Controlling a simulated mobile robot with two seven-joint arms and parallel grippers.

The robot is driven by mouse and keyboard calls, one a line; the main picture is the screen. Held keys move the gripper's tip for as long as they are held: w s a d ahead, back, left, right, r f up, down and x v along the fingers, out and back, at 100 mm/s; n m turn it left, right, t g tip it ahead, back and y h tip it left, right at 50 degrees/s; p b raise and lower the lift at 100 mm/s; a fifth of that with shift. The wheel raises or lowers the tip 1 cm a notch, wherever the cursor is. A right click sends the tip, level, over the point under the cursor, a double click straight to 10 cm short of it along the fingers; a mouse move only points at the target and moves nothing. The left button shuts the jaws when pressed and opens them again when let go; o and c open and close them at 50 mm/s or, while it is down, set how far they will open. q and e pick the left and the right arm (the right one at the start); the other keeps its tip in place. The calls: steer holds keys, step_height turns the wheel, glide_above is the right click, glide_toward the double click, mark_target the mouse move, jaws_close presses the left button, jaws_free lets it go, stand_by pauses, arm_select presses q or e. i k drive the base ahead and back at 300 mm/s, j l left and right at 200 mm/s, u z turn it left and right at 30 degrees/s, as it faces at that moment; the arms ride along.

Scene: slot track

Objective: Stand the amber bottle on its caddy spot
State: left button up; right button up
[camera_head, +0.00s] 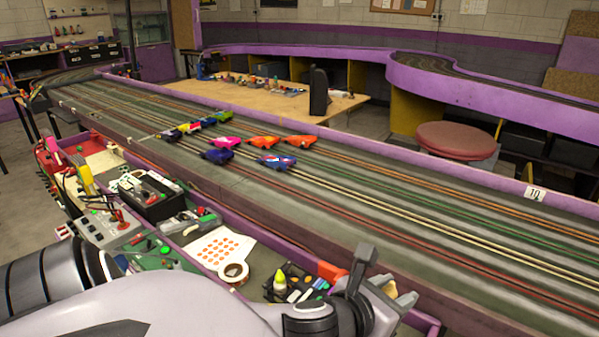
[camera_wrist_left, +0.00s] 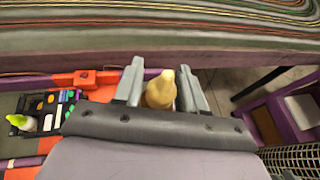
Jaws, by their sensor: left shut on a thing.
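My left gripper (camera_head: 392,291) is at the lower right of the head view, above the near edge of the work shelf. In the left wrist view its two fingers (camera_wrist_left: 161,84) close around the amber bottle (camera_wrist_left: 160,92), with the bottle's narrow tip pointing away from the palm. The bottle's lower part is hidden by the gripper body. A black caddy (camera_head: 297,294) lies left of the gripper with small colored items and a yellow-green-tipped bottle (camera_head: 280,283). The caddy also shows at the left of the wrist view (camera_wrist_left: 33,131). My right gripper is out of view.
The slot track (camera_head: 400,200) with several toy cars (camera_head: 276,161) runs behind the shelf. A tape roll (camera_head: 233,271), a dotted sheet (camera_head: 220,247) and a black toolbox (camera_head: 152,200) lie left of the caddy.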

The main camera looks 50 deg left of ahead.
mark_target(295, 283)
steer(key=j+z, duration=0.15)
steer(key=z, duration=0.2)
steer(key=k+j+z, duration=0.1)
steer(key=z, duration=0.25)
steer(key=k+j+z, duration=0.35)
steer(key=j, duration=0.15)
steer(key=k+j+z, duration=0.15)
steer(key=k+j, duration=0.9)
